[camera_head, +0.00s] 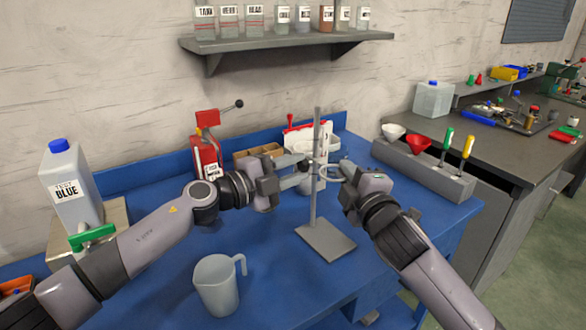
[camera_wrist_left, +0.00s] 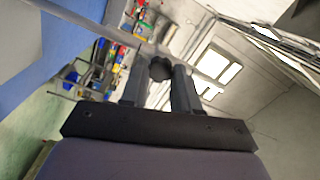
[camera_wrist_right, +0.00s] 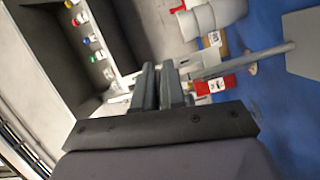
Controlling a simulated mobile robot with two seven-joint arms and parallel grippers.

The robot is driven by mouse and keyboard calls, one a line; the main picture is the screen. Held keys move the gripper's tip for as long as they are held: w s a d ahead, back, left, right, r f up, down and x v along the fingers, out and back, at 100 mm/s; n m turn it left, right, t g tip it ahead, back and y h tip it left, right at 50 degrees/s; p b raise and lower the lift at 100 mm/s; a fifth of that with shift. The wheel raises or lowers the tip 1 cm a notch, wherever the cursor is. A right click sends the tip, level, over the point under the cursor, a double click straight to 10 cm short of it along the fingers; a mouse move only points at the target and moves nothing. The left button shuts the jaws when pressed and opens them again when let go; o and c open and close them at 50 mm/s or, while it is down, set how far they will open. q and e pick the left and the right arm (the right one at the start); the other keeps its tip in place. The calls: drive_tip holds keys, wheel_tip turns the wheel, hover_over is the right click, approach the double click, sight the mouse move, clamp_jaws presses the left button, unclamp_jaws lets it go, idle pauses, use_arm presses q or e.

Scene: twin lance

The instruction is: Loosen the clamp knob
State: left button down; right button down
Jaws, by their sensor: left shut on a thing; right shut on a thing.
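A retort stand with a grey rod (camera_head: 317,128) and flat base (camera_head: 326,241) stands upright on the blue table. The clamp on the rod is mostly hidden by my grippers. In the left wrist view a black clamp knob (camera_wrist_left: 160,68) sits between the fingertips of my left gripper (camera_wrist_left: 160,82). In the head view my left gripper (camera_head: 301,171) reaches the rod from the left and is shut on the knob. My right gripper (camera_head: 333,172) is at the rod's right side, shut on a thin part of the clamp, largely hidden between its fingers (camera_wrist_right: 159,85).
A clear jug (camera_head: 218,285) stands at the front left of the table. A blue-capped bottle (camera_head: 68,185) is at the left. A grey rack (camera_head: 422,170) holds funnels and screwdrivers at the right.

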use_arm(q)
drive_tip(key=shift+w+n, duration=0.1)
drive_tip(key=shift+n, duration=0.9)
drive_tip(key=c, duration=0.8)
unclamp_jaws()
drive_tip(key=v, duration=0.7)
drive_tip(key=shift+a, duration=0.2)
drive_tip(key=shift+f, duration=0.1)
use_arm(e)
drive_tip(key=c, duration=1.1)
unclamp_jaws()
